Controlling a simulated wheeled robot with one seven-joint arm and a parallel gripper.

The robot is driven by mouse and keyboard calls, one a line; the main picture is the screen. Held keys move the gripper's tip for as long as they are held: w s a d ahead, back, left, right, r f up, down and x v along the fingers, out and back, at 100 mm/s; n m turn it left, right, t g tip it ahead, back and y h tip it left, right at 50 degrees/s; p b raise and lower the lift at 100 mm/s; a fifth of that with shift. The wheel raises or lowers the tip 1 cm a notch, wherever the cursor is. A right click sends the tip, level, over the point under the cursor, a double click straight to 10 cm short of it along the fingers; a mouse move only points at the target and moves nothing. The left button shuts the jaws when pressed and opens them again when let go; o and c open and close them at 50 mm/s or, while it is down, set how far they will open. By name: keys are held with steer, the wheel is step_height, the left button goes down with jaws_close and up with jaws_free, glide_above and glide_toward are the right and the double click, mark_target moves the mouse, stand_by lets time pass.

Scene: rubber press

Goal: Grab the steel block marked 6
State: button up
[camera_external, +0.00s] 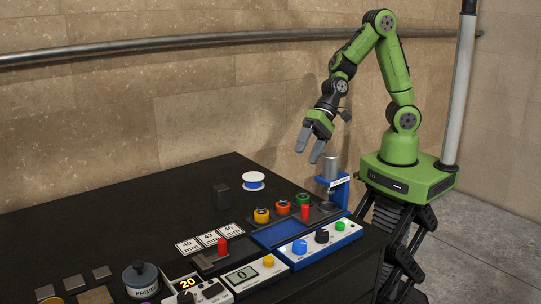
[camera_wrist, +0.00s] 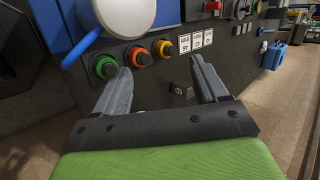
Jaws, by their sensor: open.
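A dark upright block (camera_external: 222,196) stands on the black table, left of a white and blue spool. In the wrist view a small dark block (camera_wrist: 181,89) with a pale mark on its face shows between my fingers, nearer the right one; I cannot read the mark for certain. Several flat grey squares (camera_external: 102,272) lie at the front left of the table, their marks unreadable. My gripper (camera_external: 308,156) is open and empty, high above the table's right part, apart from the block and to its right. Both fingers show in the wrist view (camera_wrist: 160,64).
The white and blue spool (camera_external: 253,181) stands between the block and the blue press (camera_external: 333,190). Coloured rings (camera_external: 282,208), number cards (camera_external: 210,239), control panels (camera_external: 320,238) and a primer pot (camera_external: 140,279) line the front. The table's back left is clear.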

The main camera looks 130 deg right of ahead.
steer(key=w+d+f+m+t, duration=0.35)
steer(key=w+d+m, duration=0.2)
steer(key=m, duration=0.35)
steer(key=m+t+h, duration=0.2)
steer(key=m+h, duration=0.1)
steer(key=m, duration=0.8)
glide_toward(221, 187)
steer(key=x, duration=1)
steer(key=shift+w+f+p, duration=0.15)
steer(key=shift+f+p, duration=0.25)
steer(key=shift+f, duration=0.1)
steer(key=shift+r, duration=0.1)
jaws_close()
steer(key=shift+r, duration=0.1)
